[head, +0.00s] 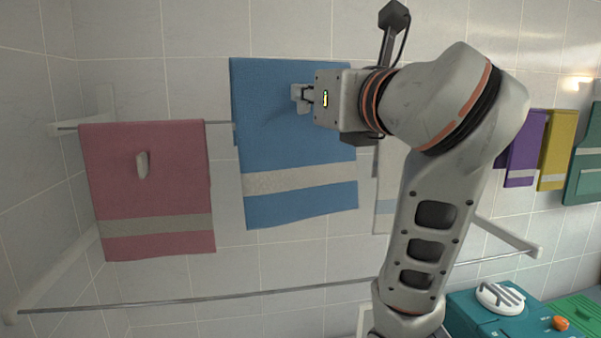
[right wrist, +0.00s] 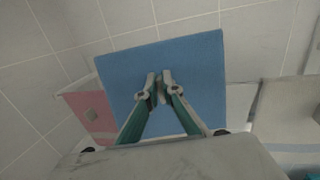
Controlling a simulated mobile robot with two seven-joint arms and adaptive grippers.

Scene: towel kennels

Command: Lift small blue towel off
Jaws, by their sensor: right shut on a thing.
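The small blue towel (head: 285,140), with a pale band near its lower edge, hangs flat in the head view. Its top edge is well above the level of the rail (head: 218,122), and its lower part hangs below that level. My right gripper (head: 303,97) is shut on the towel's upper front, coming in from the right. The right wrist view shows the fingertips (right wrist: 158,88) close together against the blue cloth (right wrist: 195,65). What lies behind the towel is hidden. My left gripper is not in view.
A pink towel (head: 155,195) with a small pale tab hangs at left. A pale towel (head: 385,190) is partly behind my right arm. A lower front bar (head: 240,296) crosses below. Purple (head: 522,150) and yellow (head: 553,150) towels hang at right, above a teal box (head: 490,315).

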